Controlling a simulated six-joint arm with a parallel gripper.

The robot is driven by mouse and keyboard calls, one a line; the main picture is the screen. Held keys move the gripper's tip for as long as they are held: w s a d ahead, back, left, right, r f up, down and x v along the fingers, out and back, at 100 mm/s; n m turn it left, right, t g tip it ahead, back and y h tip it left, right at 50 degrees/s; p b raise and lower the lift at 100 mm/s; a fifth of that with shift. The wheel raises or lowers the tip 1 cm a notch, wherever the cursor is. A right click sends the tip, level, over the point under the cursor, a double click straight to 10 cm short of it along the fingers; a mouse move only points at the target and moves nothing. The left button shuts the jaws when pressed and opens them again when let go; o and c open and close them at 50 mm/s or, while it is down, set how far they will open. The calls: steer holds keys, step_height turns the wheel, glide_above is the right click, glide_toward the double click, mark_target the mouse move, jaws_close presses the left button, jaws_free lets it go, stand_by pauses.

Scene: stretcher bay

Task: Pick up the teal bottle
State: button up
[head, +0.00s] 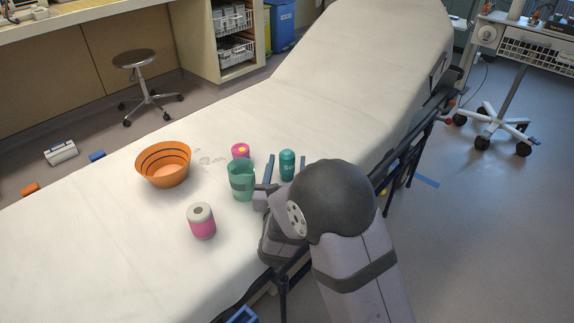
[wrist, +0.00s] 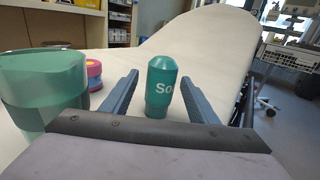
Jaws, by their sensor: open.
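The teal bottle (head: 287,165) stands upright on the white stretcher, right of the middle in the head view. My gripper (head: 274,168) is open and empty, low over the stretcher and pointing away from my body. In the wrist view, my gripper (wrist: 158,95) has one blue-grey finger to the left of the bottle and one to the right. I cannot tell how far the bottle lies between the fingers.
A green translucent pitcher (head: 241,182) stands close left of my gripper. A pink container (head: 240,151) is behind it. An orange bowl (head: 164,165) and a pink and white jar (head: 201,221) are farther left. The stretcher (head: 330,75) is bare beyond the bottle.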

steer(key=shift+w, duration=0.25)
steer(key=shift+c, duration=0.6)
steer(key=c, duration=1)
steer(key=shift+r, duration=0.2)
steer(key=shift+c, duration=0.3)
step_height(320, 180, up, 10)
steer(key=shift+d+f+p, duration=0.1)
steer(key=shift+f+p, duration=0.05)
steer(key=shift+p, duration=0.95)
